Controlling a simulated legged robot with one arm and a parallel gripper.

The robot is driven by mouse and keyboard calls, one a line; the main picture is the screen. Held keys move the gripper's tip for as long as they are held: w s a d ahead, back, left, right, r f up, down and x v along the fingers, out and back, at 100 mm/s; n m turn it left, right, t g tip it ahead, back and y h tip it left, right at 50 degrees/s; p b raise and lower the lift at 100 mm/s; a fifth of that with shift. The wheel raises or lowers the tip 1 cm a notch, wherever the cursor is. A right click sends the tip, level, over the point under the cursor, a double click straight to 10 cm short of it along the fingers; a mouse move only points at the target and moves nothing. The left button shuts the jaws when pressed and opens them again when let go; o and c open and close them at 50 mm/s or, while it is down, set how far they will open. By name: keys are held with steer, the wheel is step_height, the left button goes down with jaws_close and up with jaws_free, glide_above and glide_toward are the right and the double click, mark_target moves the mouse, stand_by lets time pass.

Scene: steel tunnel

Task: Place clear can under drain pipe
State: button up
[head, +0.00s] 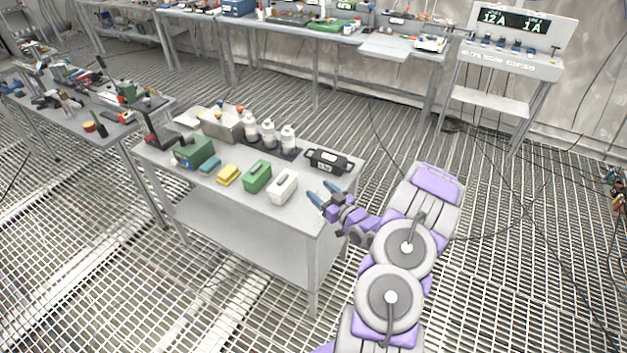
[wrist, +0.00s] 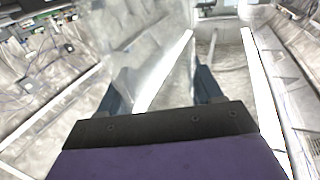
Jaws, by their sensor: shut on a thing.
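My gripper (head: 323,193) is near the right end of the metal table, its two blue fingers pointing left toward the tabletop items. In the wrist view my gripper (wrist: 160,84) has its fingers apart, with a pale see-through shape, the clear can (wrist: 150,62), between them. The can is hard to make out against the bright background, and its outline does not show in the head view. I cannot pick out a drain pipe with certainty in either view.
The near table (head: 225,225) holds a white box (head: 283,187), a green box (head: 257,177), a yellow block (head: 229,175), white bottles (head: 288,139) and a black case (head: 329,162). A display stand (head: 505,60) stands at back right. Cables cross the grated floor (head: 530,250) at right.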

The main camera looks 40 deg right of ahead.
steer(key=s+a, duration=0.1)
steer(key=s, duration=0.5)
steer(key=shift+s+a+r+p, duration=0.35)
steer(key=shift+s+a+p, duration=0.05)
steer(key=w+a+r+h, duration=0.1)
steer(key=w+a+r, duration=0.4)
steer(key=w+r, duration=0.45)
steer(key=w+a+r, duration=0.5)
steer(key=w+r, duration=0.1)
steer(key=w, duration=0.6)
steer(key=w+a+r, duration=0.2)
steer(key=a+r, duration=0.3)
steer(key=a, duration=0.3)
steer(key=w+a+r+y, duration=0.1)
steer(key=a+r, duration=0.3)
steer(key=a, duration=0.3)
steer(key=w+a+r, duration=0.2)
steer(key=a+r, duration=0.3)
steer(key=a, duration=0.3)
steer(key=s+f, duration=0.4)
steer(key=f, duration=0.4)
steer(key=s+f, duration=0.4)
steer(key=f, duration=0.3)
steer(key=shift+f, duration=0.4)
steer(key=shift+s+d, duration=0.1)
